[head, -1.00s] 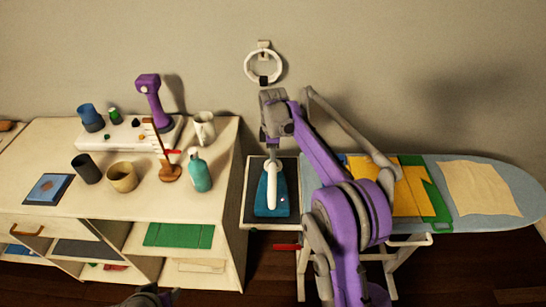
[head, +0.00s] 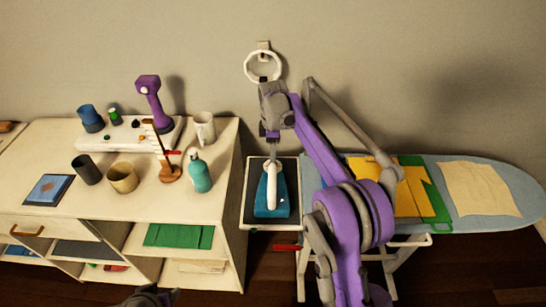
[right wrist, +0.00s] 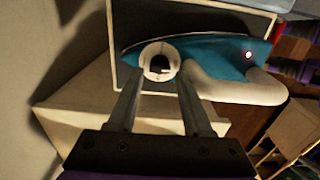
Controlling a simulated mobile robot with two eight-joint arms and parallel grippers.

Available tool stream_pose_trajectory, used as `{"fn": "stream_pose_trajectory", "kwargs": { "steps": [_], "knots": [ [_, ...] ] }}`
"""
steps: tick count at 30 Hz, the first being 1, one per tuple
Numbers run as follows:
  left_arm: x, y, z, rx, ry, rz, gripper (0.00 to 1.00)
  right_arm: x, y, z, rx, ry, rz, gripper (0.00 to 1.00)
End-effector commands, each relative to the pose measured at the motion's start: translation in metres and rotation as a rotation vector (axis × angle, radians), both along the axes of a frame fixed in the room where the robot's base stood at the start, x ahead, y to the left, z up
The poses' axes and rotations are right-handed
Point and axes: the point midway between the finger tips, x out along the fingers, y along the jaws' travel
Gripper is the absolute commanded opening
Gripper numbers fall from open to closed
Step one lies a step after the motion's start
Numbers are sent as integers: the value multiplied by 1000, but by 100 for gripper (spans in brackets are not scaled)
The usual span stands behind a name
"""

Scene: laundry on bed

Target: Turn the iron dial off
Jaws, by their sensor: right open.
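The blue iron (head: 263,206) with a white handle lies on the dark iron rest at the left end of the ironing board. The right wrist view shows its teal body (right wrist: 215,50) and a white round knob with a dark centre (right wrist: 160,62), which looks like the dial. A small red light (right wrist: 249,54) glows on the body. My left gripper (head: 150,297) shows only partly at the bottom edge.
The ironing board (head: 480,208) carries yellow, green and cream cloths. A white shelf unit (head: 110,205) on the left holds cups, a teal bottle (head: 199,172) and a purple lamp-like object (head: 153,100). A white ring (head: 250,66) hangs on the wall behind my right gripper.

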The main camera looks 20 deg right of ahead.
Motion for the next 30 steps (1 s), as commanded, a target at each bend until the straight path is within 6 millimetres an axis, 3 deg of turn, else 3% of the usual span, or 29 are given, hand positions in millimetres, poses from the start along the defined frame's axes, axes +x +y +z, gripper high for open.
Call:
{"fn": "stream_pose_trajectory", "kwargs": {
  "steps": [6,12,30],
  "knots": [
    [2,0,6,0,-4,0,50,0,0,48,0,-1,0,50],
    [4,0,11,0,-7,0,50,0,0,76,0,-1,0,50],
    [4,0,11,0,-8,0,50,-1,0,84,0,-1,-1,50]
  ]
}}
